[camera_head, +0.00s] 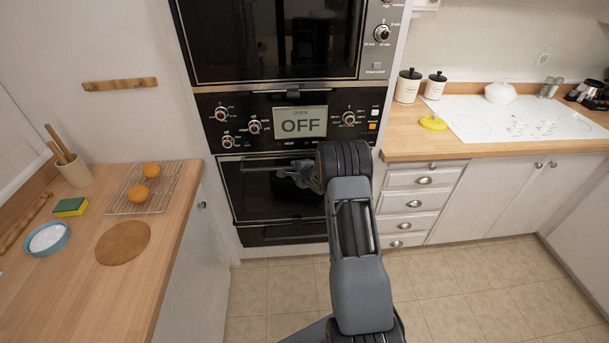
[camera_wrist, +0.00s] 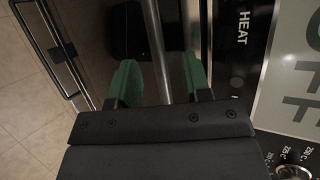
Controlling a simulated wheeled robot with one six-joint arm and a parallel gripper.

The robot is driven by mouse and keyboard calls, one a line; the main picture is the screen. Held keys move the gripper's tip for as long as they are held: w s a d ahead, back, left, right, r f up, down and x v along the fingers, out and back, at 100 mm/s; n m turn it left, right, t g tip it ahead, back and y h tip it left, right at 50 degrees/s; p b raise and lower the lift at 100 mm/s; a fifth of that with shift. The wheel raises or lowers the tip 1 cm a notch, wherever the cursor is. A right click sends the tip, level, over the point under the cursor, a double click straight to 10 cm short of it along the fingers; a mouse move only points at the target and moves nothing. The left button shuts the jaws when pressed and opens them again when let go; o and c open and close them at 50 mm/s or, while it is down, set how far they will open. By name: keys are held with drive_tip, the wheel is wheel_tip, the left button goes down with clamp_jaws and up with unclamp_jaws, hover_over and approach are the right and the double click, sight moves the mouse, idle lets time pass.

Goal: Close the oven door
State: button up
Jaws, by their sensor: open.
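The oven door (camera_head: 252,195) is a dark glass panel below the oven's control panel. It stands upright or nearly so against the oven front; I cannot tell whether a small gap remains at its top edge. My gripper (camera_head: 291,170) is in front of the upper part of the door, partly hidden by my arm. In the wrist view, my gripper (camera_wrist: 160,75) is open, with its two green fingers apart. The metal door handle (camera_wrist: 156,40) runs between the fingers; I cannot tell whether they touch it.
The control panel (camera_head: 225,130) with knobs and an "OFF" display is above the door. A wooden counter (camera_head: 75,300) with a cooling rack (camera_head: 165,192) is at left. Drawers (camera_head: 405,202) and a cooktop (camera_head: 480,125) are at right. The tiled floor (camera_head: 480,285) is clear.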

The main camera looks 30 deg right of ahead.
drive_tip(key=v, duration=0.7)
drive_tip(key=shift+b, duration=0.3)
drive_tip(key=s+d+f+n+g+h, duration=0.2)
drive_tip(key=s+f+n+g+h, duration=0.1)
drive_tip(key=s+n+g, duration=0.55)
drive_tip(key=s+a+r+n+y, duration=0.2)
drive_tip(key=s+a+r+n, duration=0.9)
drive_tip(key=s+a+r, duration=0.8)
drive_tip(key=shift+s+r, duration=0.6)
drive_tip(key=shift+s, duration=1.45)
